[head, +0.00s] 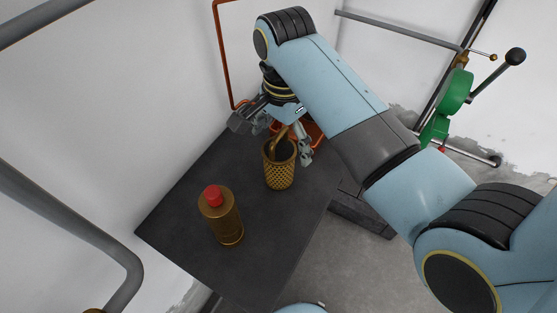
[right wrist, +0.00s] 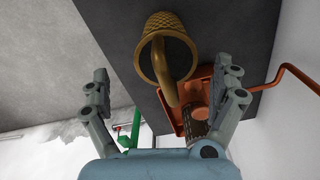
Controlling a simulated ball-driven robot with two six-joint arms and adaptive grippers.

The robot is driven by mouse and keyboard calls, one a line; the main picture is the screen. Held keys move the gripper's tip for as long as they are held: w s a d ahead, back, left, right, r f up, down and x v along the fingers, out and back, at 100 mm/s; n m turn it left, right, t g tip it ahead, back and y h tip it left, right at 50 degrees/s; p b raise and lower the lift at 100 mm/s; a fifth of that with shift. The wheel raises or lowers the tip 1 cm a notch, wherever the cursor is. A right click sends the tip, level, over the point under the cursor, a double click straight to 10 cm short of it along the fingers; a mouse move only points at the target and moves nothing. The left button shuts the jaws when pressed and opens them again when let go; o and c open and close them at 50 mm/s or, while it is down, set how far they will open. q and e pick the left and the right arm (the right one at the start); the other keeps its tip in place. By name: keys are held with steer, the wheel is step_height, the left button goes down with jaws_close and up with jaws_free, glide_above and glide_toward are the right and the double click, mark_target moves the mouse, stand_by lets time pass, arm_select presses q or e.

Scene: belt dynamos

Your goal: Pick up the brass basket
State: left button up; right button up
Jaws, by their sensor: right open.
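The brass basket (head: 280,168) stands upright on the dark table (head: 178,207), a woven brass cup with a curved handle rising above its rim. My right gripper (head: 272,138) is open just above and behind the basket, its fingers spread to either side of the handle in the picture. In the right wrist view the basket (right wrist: 166,50) lies beyond the open fingertips (right wrist: 165,80), with its handle pointing toward the gripper. I cannot see any finger touching it. My left gripper is not in view.
A brass bottle with a red cap (head: 222,215) stands on the table to the left of the basket. An orange-red tray-like part (right wrist: 197,100) is behind the basket. A green lever device (head: 455,95) is at the right wall. The table's front part is clear.

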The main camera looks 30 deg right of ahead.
mark_target(279, 149)
steer(key=f, duration=0.3)
steer(key=f+p, duration=0.1)
steer(key=shift+w+a+f, duration=0.15)
steer(key=shift+w+f, duration=0.1)
steer(key=shift+w, duration=0.05)
steer(key=shift+f, duration=0.45)
steer(key=shift+c, duration=0.2)
steer(key=c, duration=0.5)
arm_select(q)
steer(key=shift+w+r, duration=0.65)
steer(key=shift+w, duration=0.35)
arm_select(e)
steer(key=c, duration=1)
